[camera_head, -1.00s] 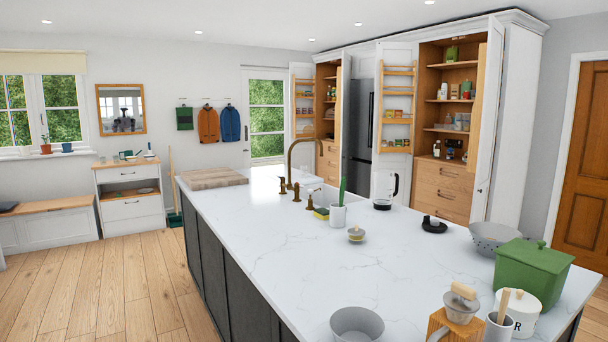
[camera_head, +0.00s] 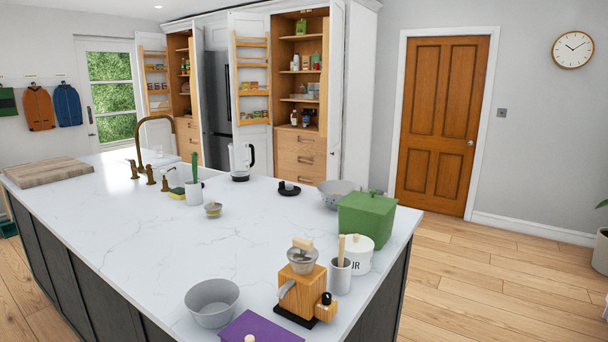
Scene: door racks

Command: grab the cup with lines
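I cannot make out a cup with lines in the head view. A plain white cup (camera_head: 193,194) with a green item in it stands on the island near the sink. A light grey cup (camera_head: 340,278) with a wooden handle sticking out stands near the front right of the island; no lines show on it. Neither of my grippers is in view.
The white island worktop (camera_head: 130,230) has clear room at its middle. Wooden floor (camera_head: 480,270) is open at the right.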

